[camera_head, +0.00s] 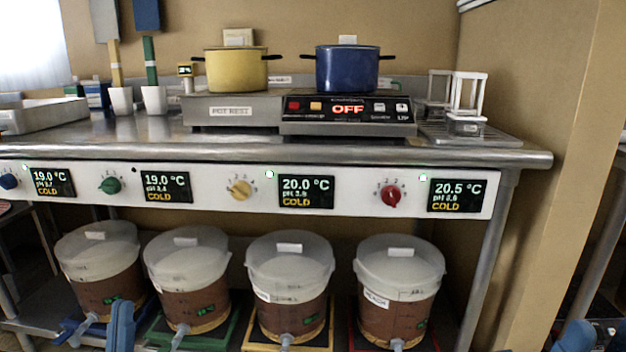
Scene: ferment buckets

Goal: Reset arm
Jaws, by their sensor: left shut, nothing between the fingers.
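My left gripper (121,326) shows as a blue shape at the bottom left edge, in front of the two left buckets. It is shut and empty. A blue piece at the bottom right edge looks like part of my right arm; no right fingers show. Four lidded ferment buckets stand in a row on the low shelf: far left (98,285), second (190,292), third (290,297) and right (395,300). The left gripper appears apart from them, though its exact depth is unclear.
The metal bench (140,128) has a front panel with coloured knobs and displays. A yellow pot (236,72) sits on the pot rest, and a blue pot (346,70) on a cooker (348,115) reading OFF. White cups with paddles stand at left. A wall closes the right.

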